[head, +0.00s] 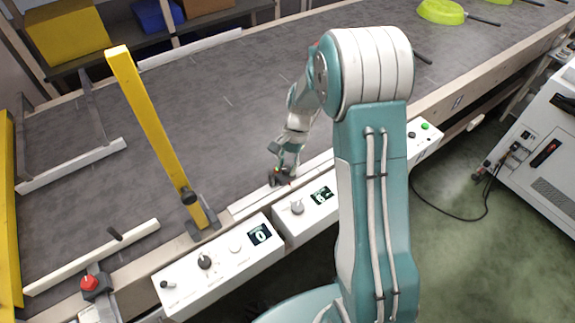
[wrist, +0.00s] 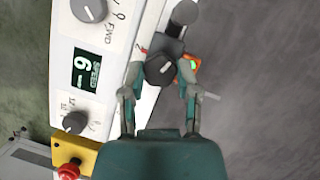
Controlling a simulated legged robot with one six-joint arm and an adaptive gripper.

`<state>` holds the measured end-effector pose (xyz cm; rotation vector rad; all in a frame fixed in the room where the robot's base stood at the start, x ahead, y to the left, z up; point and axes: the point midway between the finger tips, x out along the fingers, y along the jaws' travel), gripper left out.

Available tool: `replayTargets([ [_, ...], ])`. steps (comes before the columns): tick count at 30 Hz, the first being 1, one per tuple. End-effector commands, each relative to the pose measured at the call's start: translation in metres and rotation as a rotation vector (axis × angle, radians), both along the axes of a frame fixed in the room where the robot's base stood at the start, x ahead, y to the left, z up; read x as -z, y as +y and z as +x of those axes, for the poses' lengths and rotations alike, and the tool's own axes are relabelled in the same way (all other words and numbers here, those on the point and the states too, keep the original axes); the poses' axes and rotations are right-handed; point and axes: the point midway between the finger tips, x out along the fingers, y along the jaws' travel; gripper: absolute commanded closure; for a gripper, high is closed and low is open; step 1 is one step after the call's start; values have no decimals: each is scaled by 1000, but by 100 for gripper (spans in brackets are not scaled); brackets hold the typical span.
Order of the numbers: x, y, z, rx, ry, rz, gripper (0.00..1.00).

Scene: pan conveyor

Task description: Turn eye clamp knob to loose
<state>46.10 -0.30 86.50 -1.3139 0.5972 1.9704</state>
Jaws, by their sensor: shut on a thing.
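The eye clamp knob (wrist: 160,70) is a dark, faceted knob with a white pointer line, on a dark bracket at the conveyor's edge. My gripper (wrist: 160,82) is shut on it, with one finger on each side in the wrist view. A small orange and green patch (wrist: 194,64) shows beside the knob. In the head view my gripper (head: 283,171) reaches down to the conveyor's near rail, and the dark clamp (head: 279,180) is partly hidden under it. I cannot tell which label the pointer faces.
A white control box (head: 310,208) with a grey knob and a lit display sits close by the clamp. Another box (head: 215,265) showing 0 is to its left. A yellow post (head: 150,120) rises left of my gripper.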

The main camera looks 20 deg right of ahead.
Motion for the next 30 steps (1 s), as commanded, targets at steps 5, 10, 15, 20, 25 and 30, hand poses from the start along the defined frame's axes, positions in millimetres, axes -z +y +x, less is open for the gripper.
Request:
replayTargets([
  [5,1,1,3,-148,-6,-1,100],
  [10,1,2,3,-263,-6,0,100],
  [15,0,2,3,-343,-7,-1,100],
  [20,0,2,3,-387,-8,0,100],
  [25,0,3,4,-407,-8,0,100],
  [30,0,3,4,-410,-8,-1,100],
])
